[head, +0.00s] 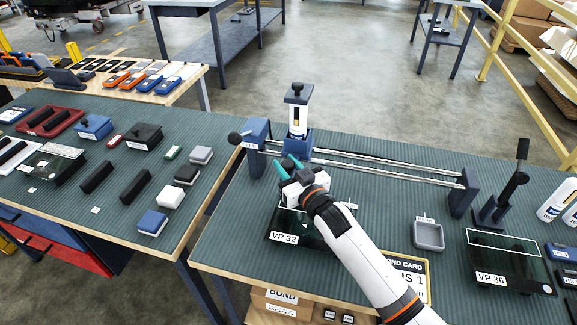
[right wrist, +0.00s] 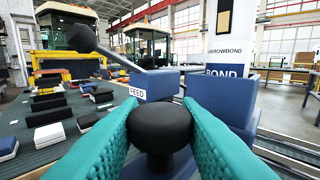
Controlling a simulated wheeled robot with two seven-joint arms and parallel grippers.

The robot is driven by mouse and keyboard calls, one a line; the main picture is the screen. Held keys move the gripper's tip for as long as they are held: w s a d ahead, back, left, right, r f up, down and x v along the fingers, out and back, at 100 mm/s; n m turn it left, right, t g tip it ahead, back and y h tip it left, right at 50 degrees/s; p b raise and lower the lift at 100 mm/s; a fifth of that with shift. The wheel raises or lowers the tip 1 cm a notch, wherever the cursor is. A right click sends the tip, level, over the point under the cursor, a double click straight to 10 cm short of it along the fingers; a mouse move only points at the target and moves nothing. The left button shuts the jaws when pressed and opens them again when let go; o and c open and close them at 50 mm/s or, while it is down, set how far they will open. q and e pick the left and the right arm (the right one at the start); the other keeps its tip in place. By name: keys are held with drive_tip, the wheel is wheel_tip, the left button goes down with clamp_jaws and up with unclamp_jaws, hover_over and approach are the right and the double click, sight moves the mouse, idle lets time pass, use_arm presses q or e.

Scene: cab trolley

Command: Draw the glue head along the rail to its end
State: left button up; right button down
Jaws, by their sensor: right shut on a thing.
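The glue head (head: 297,143) is a blue carriage with a white upright cartridge (head: 297,118) and a black cap on top. It sits near the left end of the twin steel rail (head: 390,167), close to the blue left end block (head: 258,150). The blue right end block (head: 462,193) stands at the rail's other end. My right gripper (head: 290,167) is at the front of the glue head, its teal fingers shut on a round black knob (right wrist: 160,127). In the right wrist view the blue carriage (right wrist: 222,100) is just behind the knob. My left gripper is not in view.
A black ball lever (right wrist: 82,39) rises by the block marked FEED (right wrist: 152,84). Dark glass plate VP 32 (head: 290,236) lies under my right arm. A grey tray (head: 428,235), plate VP 36 (head: 500,262) and a black clamp lever (head: 512,185) are to the right.

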drive_tip(key=c, duration=1.1)
unclamp_jaws()
drive_tip(key=b+v, duration=0.1)
drive_tip(key=v, duration=1.1)
